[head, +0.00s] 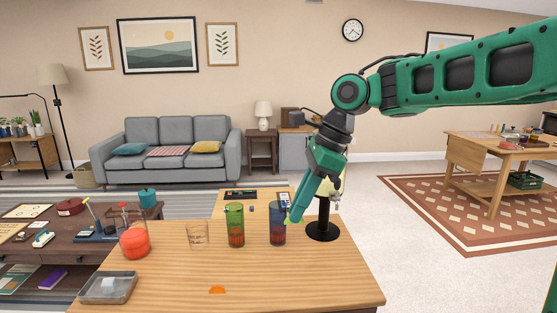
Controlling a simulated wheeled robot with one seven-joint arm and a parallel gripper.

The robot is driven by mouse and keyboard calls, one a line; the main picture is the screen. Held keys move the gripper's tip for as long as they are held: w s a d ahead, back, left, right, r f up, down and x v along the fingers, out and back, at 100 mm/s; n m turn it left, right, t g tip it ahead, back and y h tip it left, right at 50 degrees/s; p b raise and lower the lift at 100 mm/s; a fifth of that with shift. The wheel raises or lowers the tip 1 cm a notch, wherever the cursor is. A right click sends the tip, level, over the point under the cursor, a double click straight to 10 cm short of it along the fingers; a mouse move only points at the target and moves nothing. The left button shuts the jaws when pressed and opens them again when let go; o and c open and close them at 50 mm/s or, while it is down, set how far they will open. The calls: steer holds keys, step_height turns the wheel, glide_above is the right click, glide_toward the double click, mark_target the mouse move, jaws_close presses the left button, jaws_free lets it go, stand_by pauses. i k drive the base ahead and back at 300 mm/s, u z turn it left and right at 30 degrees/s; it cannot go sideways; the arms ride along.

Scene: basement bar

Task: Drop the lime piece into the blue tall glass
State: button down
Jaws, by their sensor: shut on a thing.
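The blue tall glass (277,235) stands upright on the near wooden table, with a reddish tint low in it. My gripper (292,213) comes down from the upper right to the glass's right rim. It is shut on the lime piece (289,218), a small yellow-green patch at the fingertips. The lime piece overlaps the right side of the glass in this view. I cannot tell whether it is over, inside or just beside the opening. The fingers are small and partly merge with the glass.
A green tall glass (235,226) and a clear short glass (197,234) stand to the left. A red container (135,241), grey tray (108,288) and orange piece (217,290) are on the table (300,285). A round black stand (323,232) is close right of the gripper.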

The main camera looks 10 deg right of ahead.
mark_target(277, 241)
steer(key=i, duration=0.85)
steer(key=z, duration=0.1)
